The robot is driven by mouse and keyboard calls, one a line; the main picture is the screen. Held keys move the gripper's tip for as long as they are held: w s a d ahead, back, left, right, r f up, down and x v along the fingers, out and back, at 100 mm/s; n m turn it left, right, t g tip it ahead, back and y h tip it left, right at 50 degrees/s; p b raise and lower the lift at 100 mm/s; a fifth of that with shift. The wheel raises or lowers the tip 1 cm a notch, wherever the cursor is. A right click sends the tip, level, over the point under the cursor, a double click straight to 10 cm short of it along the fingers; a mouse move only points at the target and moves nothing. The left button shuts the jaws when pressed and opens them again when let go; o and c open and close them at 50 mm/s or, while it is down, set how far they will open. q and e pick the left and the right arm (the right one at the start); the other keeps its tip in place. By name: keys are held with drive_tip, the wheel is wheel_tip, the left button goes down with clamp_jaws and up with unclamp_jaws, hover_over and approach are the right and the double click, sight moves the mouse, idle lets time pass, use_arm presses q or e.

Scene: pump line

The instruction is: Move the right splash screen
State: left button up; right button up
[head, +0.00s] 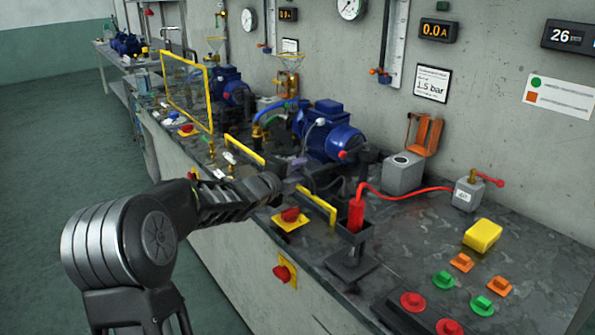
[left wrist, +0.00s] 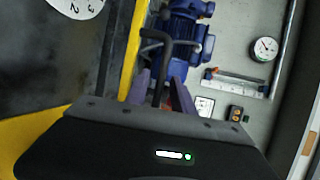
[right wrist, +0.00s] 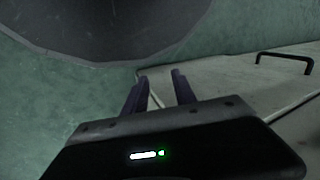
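The right splash screen (head: 317,206) shows as a low yellow edge in front of the near blue pump. My left gripper and forearm hide its middle. In the left wrist view its yellow edge (left wrist: 134,50) runs beside a dark loop handle (left wrist: 160,62). My left gripper (head: 294,168) is at this handle. Its two purple fingers (left wrist: 162,92) stand apart with the handle's bar between them, and I see no clear contact. My right gripper (right wrist: 160,90) is open and empty, low in front of a pale cabinet front; it is not in the head view.
Another yellow-framed clear screen (head: 185,92) stands upright farther left. The near blue pump (head: 328,133) is behind the yellow edge. A red emergency stop (head: 290,215), a red-handled tool in a black stand (head: 355,218) and a grey box (head: 403,174) are close by.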

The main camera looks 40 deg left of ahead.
use_arm(q)
drive_tip(key=shift+s, duration=0.15)
drive_tip(key=s, duration=0.2)
drive_tip(key=s+r, duration=0.1)
drive_tip(key=s, duration=0.3)
drive_tip(key=shift+s+d+r, duration=0.25)
drive_tip(key=shift+s+d, duration=0.2)
drive_tip(key=shift+s, duration=0.25)
